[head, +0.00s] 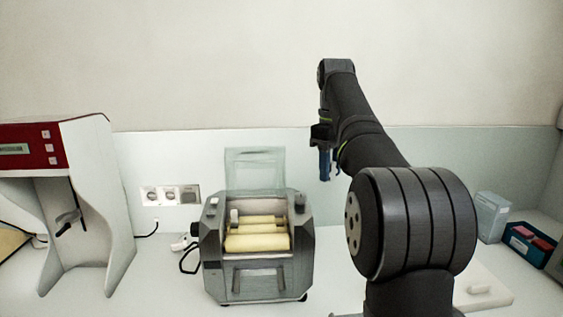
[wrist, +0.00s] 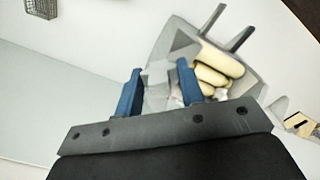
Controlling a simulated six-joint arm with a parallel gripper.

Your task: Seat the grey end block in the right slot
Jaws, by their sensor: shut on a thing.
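My gripper (head: 325,163) is raised to the right of the mill (head: 258,275) and above its rollers (head: 257,242). In the wrist view my gripper (wrist: 159,80) has its blue fingers spaced apart and shut on a pale grey piece, the grey end block (wrist: 158,92). The block's outline blends with the pale background, so its tilt is hard to tell. The mill's cream rollers (wrist: 215,75) show beyond the right finger. A whitish block (head: 234,215) stands at the left end of the rollers. The right slot is too small to make out.
The mill's clear guard (head: 255,172) stands up behind the rollers. A red and white machine (head: 85,180) stands at the left. A pale board (head: 500,296) with a white piece (head: 479,288), a pale box (head: 492,217) and a blue bin (head: 523,251) are at the right.

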